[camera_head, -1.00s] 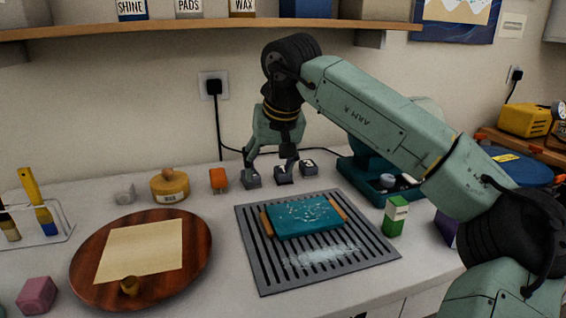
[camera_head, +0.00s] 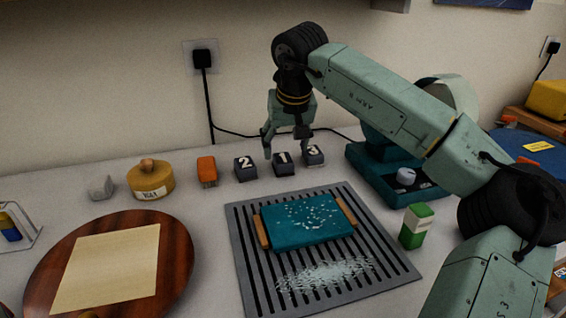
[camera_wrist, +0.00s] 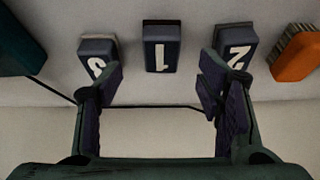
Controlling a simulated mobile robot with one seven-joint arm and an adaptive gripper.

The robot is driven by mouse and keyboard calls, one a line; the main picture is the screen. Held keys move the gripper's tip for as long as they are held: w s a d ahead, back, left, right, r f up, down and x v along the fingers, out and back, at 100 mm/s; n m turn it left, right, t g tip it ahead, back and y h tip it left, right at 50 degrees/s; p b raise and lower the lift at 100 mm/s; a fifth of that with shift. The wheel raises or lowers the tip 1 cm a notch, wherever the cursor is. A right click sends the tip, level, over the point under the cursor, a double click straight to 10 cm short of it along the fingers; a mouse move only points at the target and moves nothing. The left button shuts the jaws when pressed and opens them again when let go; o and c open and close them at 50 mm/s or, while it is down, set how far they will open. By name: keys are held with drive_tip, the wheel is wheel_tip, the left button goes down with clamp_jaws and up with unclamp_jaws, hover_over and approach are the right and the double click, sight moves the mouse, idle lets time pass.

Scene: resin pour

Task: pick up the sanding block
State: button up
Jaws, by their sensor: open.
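Three dark grey blocks with white numbers stand in a row on the worktop near the wall: block 2 (camera_head: 245,168), block 1 (camera_head: 284,164) and block 3 (camera_head: 313,157). I cannot tell from their look which is the sanding block. My gripper (camera_head: 286,146) is open and empty, pointing down just above and behind the row. In the wrist view the order is reversed: block 3 (camera_wrist: 97,50) by the left finger, block 1 (camera_wrist: 162,50) centred between the fingers, and block 2 (camera_wrist: 236,45) by the right finger. My gripper (camera_wrist: 162,85) touches none visibly.
An orange brush (camera_head: 207,171), a yellow round tin (camera_head: 150,180) and a grey lump (camera_head: 101,187) stand left of the row. A slotted grey mat (camera_head: 236,262) with a teal slab (camera_head: 305,220) lies in front. A teal machine (camera_head: 385,178) stands to the right.

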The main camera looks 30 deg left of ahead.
sight(283, 159)
drive_tip(key=p+x, duration=0.1)
drive_tip(key=x, duration=0.4)
drive_tip(key=shift+s+f, duration=0.1)
drive_tip(key=shift+f, duration=0.05)
drive_tip(key=c, duration=1.3)
drive_tip(key=shift+s+d+r+b, duration=0.1)
drive_tip(key=shift+d+r+b, duration=0.05)
drive_tip(key=shift+r+b, duration=0.2)
wheel_tip(283, 159, up, 6)
drive_tip(key=shift+s+d+r+b, duration=0.1)
drive_tip(key=shift+r+b, duration=0.1)
drive_tip(key=shift+b, duration=0.25)
drive_tip(key=s+d+b, duration=0.1)
drive_tip(key=s+d, duration=0.3)
drive_tip(key=s+d+b, duration=0.2)
drive_tip(key=s+d, duration=0.2)
drive_tip(key=d, duration=0.1)
drive_tip(key=s+d+b, duration=0.1)
drive_tip(key=s+d, duration=0.4)
drive_tip(key=shift+d, duration=0.2)
